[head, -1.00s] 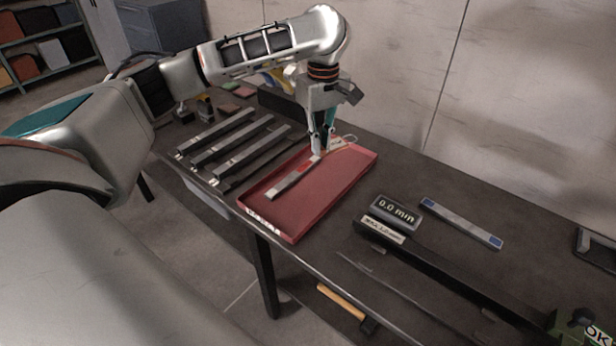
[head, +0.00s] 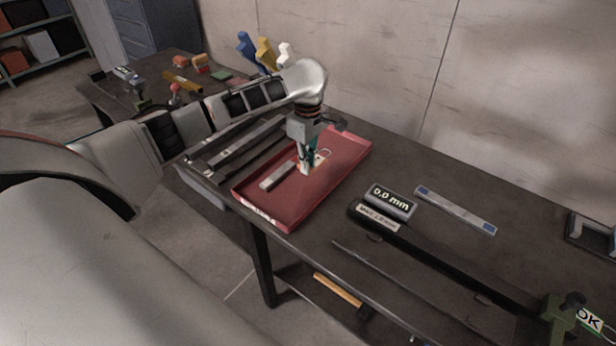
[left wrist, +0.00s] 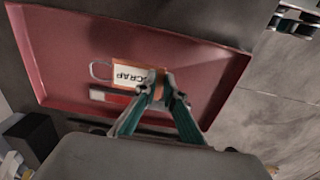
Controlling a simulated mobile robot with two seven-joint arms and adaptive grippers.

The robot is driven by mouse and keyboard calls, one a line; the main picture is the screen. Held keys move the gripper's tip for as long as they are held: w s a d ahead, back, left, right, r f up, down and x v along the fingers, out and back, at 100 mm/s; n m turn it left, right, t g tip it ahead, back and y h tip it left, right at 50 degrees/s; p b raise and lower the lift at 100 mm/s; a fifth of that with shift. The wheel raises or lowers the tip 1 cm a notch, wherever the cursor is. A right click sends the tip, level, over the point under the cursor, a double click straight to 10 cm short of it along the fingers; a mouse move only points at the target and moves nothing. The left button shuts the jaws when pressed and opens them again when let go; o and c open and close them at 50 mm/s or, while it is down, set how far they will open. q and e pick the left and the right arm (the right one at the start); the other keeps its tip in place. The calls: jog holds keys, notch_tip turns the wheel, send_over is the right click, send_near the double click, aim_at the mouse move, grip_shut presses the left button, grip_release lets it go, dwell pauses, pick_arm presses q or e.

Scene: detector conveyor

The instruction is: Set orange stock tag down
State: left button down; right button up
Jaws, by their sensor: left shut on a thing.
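The orange tag (left wrist: 120,64), with a white label reading SCRAP and a wire loop, is between the fingertips of my left gripper (left wrist: 160,86) in the left wrist view. In the head view the tag (head: 321,160) is just beyond the fingers of my left gripper (head: 305,170). The gripper points down, shut on the tag, inside the outline of the red tray (head: 338,186). I cannot tell whether the tag touches the tray floor. A grey bar (head: 277,176) lies in the tray beside the fingers. My right gripper is not in view.
Several grey bars (head: 228,150) lie on the table left of the tray. A 0.0 mm display (head: 391,202), a long black gauge rail (head: 450,256) and a blue-ended bar (head: 455,211) are to the right. Much of the tray's right part is bare.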

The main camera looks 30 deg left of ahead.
aim_at(308, 186)
pick_arm(q)
jog(key=shift+f, duration=2.7)
jog(key=shift+f, duration=0.15)
jog(key=c, duration=2.1)
grip_release()
jog(key=shift+c, duration=0.2)
notch_tip(308, 186, up, 12)
jog(key=shift+r, duration=0.2)
